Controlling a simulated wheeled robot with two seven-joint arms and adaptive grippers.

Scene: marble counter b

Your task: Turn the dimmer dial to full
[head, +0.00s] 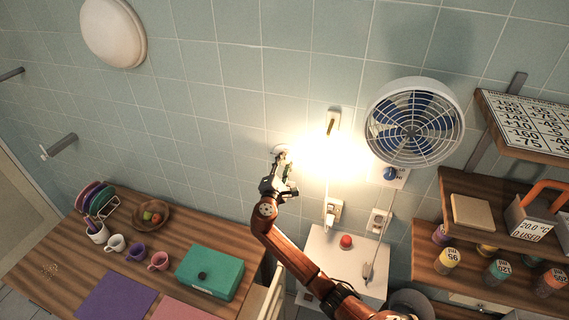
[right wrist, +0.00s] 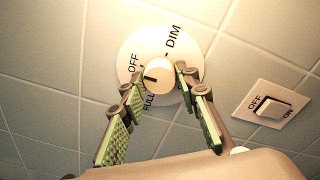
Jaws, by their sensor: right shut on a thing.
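The dimmer dial is a white knob (right wrist: 158,72) on a round white wall plate (right wrist: 190,48) marked OFF, DIM and FULL. The knob's dark mark points lower left, between the OFF and FULL lettering. I cannot tell if it lines up exactly with either. My right gripper (right wrist: 155,82) has its green-padded fingers on either side of the knob, shut on it. In the head view the plate (head: 281,148) is on the tiled wall, partly hidden by my right gripper (head: 282,162). My left gripper is not in view.
A bright wall lamp (head: 332,122) glows right of the dial. An OFF/ON rocker switch (right wrist: 270,103) is beside the plate. A fan (head: 414,122) hangs further right. Below are a white box with a red button (head: 346,241) and a counter with a teal box (head: 210,272).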

